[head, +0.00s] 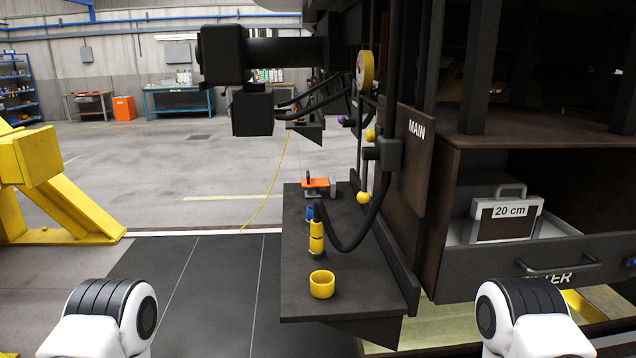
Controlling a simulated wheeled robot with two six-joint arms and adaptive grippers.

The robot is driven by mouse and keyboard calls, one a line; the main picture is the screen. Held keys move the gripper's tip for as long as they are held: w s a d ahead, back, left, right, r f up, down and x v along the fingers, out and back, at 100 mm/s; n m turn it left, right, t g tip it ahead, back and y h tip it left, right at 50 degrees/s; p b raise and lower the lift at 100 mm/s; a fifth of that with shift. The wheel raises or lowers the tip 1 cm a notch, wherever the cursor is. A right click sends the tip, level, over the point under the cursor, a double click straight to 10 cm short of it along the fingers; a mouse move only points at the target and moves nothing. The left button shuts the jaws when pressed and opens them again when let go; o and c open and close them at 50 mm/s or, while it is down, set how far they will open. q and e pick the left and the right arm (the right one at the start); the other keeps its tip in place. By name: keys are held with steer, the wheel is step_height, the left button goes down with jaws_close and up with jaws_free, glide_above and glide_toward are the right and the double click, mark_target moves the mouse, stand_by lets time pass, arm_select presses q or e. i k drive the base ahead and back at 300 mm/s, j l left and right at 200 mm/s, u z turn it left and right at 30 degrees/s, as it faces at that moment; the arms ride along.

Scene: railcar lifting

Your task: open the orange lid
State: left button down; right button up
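An orange lid (316,183) shows near the far end of a dark shelf (340,285), on top of a small grey fitting (321,194). It looks flat and level, but it is too small to tell how it is hinged or latched. A dark upright piece stands at its left side. Neither of my grippers is in view. Only white and black links of my two arms show at the bottom left and bottom right, well short of the lid.
An open drawer (530,265) holds a "20 cm" case (506,218).

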mark_target(307, 182)
steer(key=u, duration=1.05)
steer(key=i+j, duration=0.1)
steer(key=i, duration=0.55)
steer(key=i+j+z, duration=0.1)
steer(key=i, duration=0.55)
steer(key=i+j, duration=0.2)
steer(key=i, duration=0.5)
steer(key=i+j, duration=0.15)
steer(key=i, duration=0.5)
steer(key=i+z, duration=0.5)
steer(key=i+j+z, duration=0.15)
steer(key=i+z, duration=0.35)
steer(key=i+j+z, duration=0.3)
steer(key=z, duration=0.15)
steer(key=i+j+z, duration=0.35)
steer(key=j+z, duration=0.15)
